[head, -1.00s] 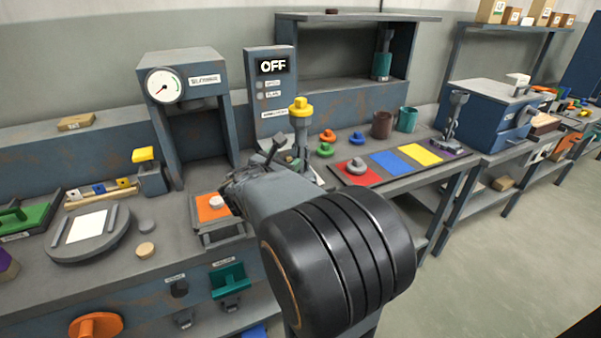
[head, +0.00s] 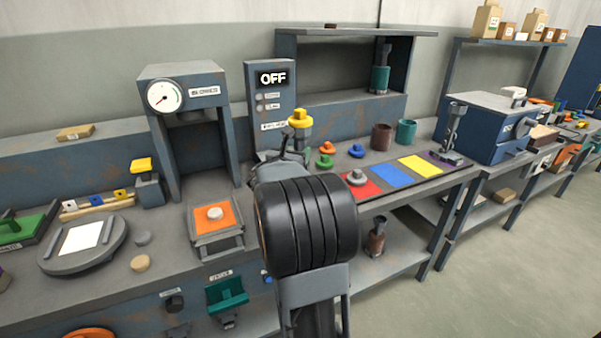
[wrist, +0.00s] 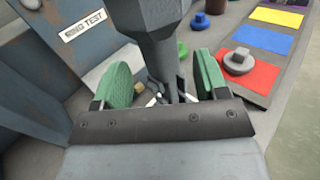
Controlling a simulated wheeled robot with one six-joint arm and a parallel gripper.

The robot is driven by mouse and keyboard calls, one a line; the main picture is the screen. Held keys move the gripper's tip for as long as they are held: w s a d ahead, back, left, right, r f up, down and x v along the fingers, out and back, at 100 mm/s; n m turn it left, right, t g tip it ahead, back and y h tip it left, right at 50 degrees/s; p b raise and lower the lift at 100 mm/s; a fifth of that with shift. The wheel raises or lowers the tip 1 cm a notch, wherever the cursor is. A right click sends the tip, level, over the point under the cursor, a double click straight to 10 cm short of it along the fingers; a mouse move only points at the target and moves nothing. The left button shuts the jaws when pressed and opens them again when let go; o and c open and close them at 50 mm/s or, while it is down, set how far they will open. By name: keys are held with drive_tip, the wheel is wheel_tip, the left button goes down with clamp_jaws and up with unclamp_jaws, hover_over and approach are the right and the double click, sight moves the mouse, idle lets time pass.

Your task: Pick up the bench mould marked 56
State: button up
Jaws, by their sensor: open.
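No mark 56 is legible in either view, so I cannot tell which piece is the bench mould. A grey upright piece with a yellow top (head: 300,118) stands on the bench in front of the OFF panel; its lower part is hidden by my arm. In the wrist view a dark grey tapered body (wrist: 155,35), probably this piece, reaches down between the two green pads of my gripper (wrist: 165,82). The pads are apart, with a visible gap on each side of it. In the head view my gripper is mostly hidden behind my own wrist.
Red, blue and yellow mats (head: 388,176) lie to the right, a grey knobbed piece (head: 356,178) on the red one. Small orange, green and blue knobs (head: 356,151) sit close by. The OFF panel (head: 271,105) stands close behind. Brown (head: 381,137) and teal cups stand farther back.

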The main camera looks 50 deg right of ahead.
sight(298, 149)
drive_tip(key=x, duration=0.4)
drive_tip(key=shift+f, duration=0.1)
clamp_jaws()
idle(0.5)
